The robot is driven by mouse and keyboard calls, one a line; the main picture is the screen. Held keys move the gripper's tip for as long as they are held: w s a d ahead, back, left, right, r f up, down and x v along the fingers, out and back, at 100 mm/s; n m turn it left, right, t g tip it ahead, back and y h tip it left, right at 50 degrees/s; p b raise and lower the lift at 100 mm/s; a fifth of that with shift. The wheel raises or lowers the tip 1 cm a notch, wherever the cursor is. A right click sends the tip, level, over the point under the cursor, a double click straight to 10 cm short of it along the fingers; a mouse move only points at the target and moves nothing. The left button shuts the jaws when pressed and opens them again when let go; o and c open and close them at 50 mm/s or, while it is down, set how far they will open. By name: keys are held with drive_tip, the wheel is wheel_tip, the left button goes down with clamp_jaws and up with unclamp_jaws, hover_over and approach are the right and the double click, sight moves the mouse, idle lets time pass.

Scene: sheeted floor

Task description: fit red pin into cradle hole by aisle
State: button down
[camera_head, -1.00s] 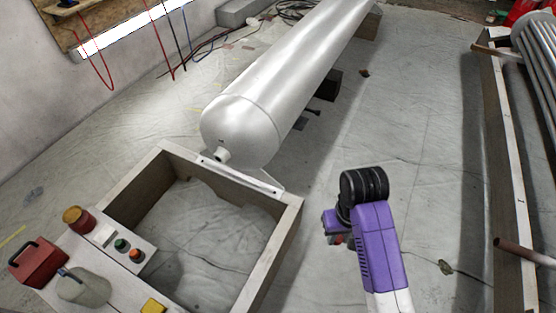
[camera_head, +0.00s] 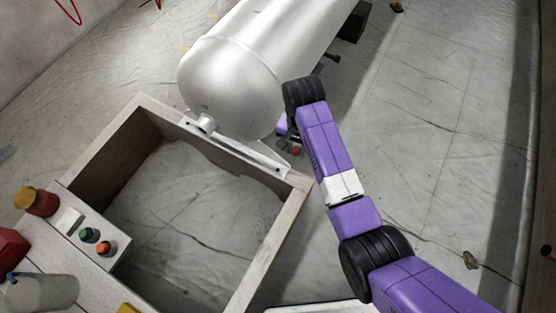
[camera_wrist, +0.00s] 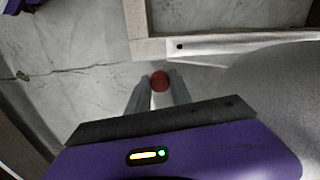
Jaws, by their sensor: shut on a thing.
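The red pin (camera_wrist: 160,79) is between my gripper's fingertips (camera_wrist: 159,86) in the wrist view, seen end-on as a round red head. In the head view a bit of its red (camera_head: 296,151) shows below my gripper (camera_head: 290,140). The cradle (camera_head: 240,152) is a pale metal strip on the wooden frame, under the near end of the silver tank. A dark hole in the cradle (camera_wrist: 205,46) shows near its aisle-side end in the wrist view. My gripper is beside that end, over the floor, with the pin apart from the hole. The pin's shank is hidden.
The silver tank (camera_head: 250,68) lies close to my gripper. The wooden frame (camera_head: 262,255) stands in front, with a control panel of buttons (camera_head: 92,240) at lower left. The aisle floor (camera_head: 430,120) on the right is largely clear.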

drive_tip(key=m+b, duration=0.1)
drive_tip(key=b, duration=0.2)
hover_over(277, 166)
drive_tip(key=s, duration=0.2)
wheel_tip(277, 166, down, 5)
drive_tip(key=shift+w+f+m, duration=0.25)
drive_tip(key=shift+w+m, duration=0.05)
drive_tip(key=shift+m, duration=0.1)
drive_tip(key=shift+s+r+p, duration=0.1)
drive_tip(key=shift+s+p, duration=0.05)
drive_tip(key=shift+p, duration=0.35)
wheel_tip(277, 166, down, 6)
drive_tip(key=b, duration=0.4)
drive_tip(key=shift+f+b, duration=0.75)
drive_tip(key=shift+f, duration=1.15)
idle(0.5)
drive_tip(key=c, duration=1.1)
unclamp_jaws()
drive_tip(key=shift+r, duration=0.1)
